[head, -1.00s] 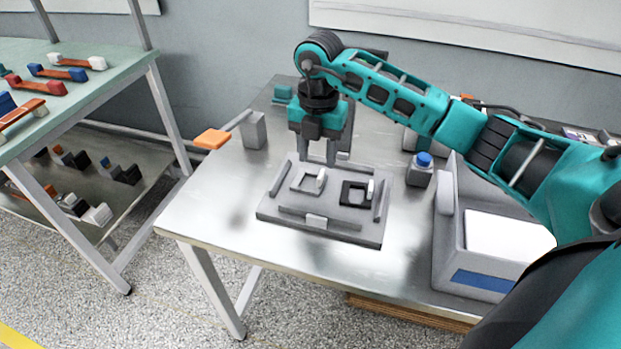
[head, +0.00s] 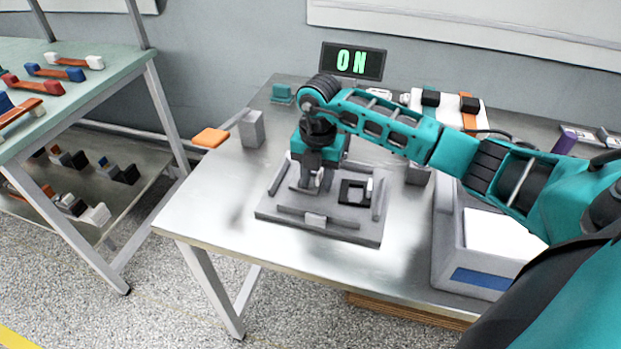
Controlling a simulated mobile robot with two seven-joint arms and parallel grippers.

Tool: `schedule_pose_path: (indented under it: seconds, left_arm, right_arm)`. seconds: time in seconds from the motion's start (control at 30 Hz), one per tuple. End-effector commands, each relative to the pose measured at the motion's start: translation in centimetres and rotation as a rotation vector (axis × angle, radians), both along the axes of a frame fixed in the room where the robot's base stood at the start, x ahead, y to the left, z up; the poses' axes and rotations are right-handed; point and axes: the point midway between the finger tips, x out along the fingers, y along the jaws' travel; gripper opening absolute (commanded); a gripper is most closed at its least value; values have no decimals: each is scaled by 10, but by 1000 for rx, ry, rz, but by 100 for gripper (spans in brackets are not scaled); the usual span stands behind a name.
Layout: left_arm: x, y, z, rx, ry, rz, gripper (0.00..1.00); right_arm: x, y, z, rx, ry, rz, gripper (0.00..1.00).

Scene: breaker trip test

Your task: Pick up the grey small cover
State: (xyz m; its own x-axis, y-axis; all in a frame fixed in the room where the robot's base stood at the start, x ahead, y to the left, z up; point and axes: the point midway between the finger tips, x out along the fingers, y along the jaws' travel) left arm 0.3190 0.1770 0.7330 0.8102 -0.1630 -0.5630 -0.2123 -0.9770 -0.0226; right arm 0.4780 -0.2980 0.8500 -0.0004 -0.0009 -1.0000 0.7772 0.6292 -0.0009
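The grey small cover (head: 300,187) lies on the left part of the grey fixture plate (head: 335,230), mostly hidden by my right gripper. My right gripper (head: 316,187) points straight down over it, with its fingertips at the upright handle of the cover. Whether the fingers are closed on the handle cannot be made out. A black square cover (head: 352,192) with a light upright handle lies beside it on the right of the plate. My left gripper is not in view.
A grey box device with a white top (head: 505,235) stands at the right of the metal table (head: 205,205). A grey block (head: 251,129) and an orange paddle (head: 211,138) are at the left. A display (head: 353,61) reading ON stands behind my arm.

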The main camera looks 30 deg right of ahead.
Motion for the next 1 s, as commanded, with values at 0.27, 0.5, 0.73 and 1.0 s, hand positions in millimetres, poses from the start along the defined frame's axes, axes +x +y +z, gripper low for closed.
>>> schedule_pose_path:
  seconds: [0.27,0.5,0.73,1.0]
  left_arm:
    - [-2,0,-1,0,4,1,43]
    - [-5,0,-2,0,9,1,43]
    - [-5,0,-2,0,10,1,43]
    - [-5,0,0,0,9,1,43]
  right_arm:
    - [0,0,0,0,0,0,12]
    - [0,0,1,1,-1,0,0]
    - [0,0,2,0,-1,0,0]
    - [1,0,28,0,-5,-1,0]
